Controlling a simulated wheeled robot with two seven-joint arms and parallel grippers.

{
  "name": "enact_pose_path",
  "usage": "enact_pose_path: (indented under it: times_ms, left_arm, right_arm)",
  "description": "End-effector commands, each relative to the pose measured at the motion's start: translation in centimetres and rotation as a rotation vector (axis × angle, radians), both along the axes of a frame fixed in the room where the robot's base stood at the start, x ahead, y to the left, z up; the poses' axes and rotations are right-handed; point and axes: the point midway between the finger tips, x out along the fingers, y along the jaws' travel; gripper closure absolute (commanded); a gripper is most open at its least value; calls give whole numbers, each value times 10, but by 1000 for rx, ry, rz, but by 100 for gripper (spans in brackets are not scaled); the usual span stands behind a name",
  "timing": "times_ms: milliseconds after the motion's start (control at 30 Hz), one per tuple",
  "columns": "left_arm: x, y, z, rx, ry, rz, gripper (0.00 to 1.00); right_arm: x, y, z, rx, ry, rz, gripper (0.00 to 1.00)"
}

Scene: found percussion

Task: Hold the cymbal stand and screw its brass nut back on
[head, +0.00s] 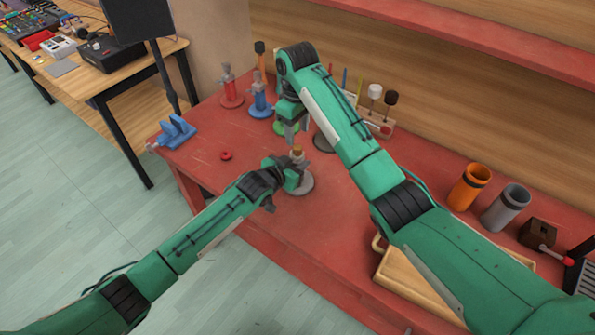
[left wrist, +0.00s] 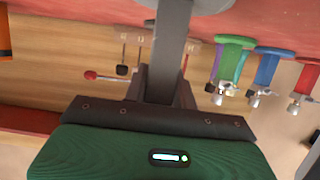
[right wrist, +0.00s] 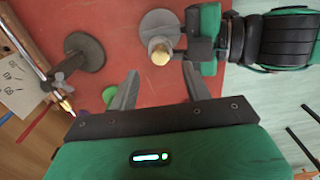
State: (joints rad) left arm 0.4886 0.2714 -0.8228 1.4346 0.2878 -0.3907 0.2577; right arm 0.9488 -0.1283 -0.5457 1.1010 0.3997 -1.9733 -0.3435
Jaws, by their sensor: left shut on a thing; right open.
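The light grey cymbal stand (head: 302,182) stands upright on the red table, its round base also showing in the right wrist view (right wrist: 158,22). The brass nut (right wrist: 160,55) shows at the top of its post; it also shows in the head view (head: 297,150). I cannot tell how far it is threaded. My left gripper (head: 295,175) is shut on the stand's post from the side, below the nut. In the left wrist view its fingers (left wrist: 172,50) hide most of the post. My right gripper (right wrist: 160,88) is open and empty, pointing down, above and beside the nut.
Red (head: 231,92), blue (head: 260,102) and dark grey (right wrist: 84,52) stands are behind. A red ring (head: 226,156) and a blue clamp (head: 178,131) lie left. Orange (head: 469,187) and grey (head: 506,207) cups stand right. The table around the red ring is clear.

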Motion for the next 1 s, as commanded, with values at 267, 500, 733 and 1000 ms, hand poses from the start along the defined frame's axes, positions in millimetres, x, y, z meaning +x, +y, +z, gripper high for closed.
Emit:
enact_pose_path:
  times_ms: [267, 500, 733, 1000]
  left_arm:
    - [0, 0, 0, 1, 1, 0, 100]
    - [0, 0, 0, 0, 0, 0, 100]
    - [0, 0, 0, 0, 0, 0, 100]
    - [0, 0, 0, 0, 0, 0, 48]
  right_arm:
    - [1, -1, 49, -1, -5, 1, 51]
    - [0, 0, 61, -1, -1, 1, 51]
    - [0, 0, 62, 0, 0, 0, 51]
    - [0, 0, 62, -1, 1, 0, 51]
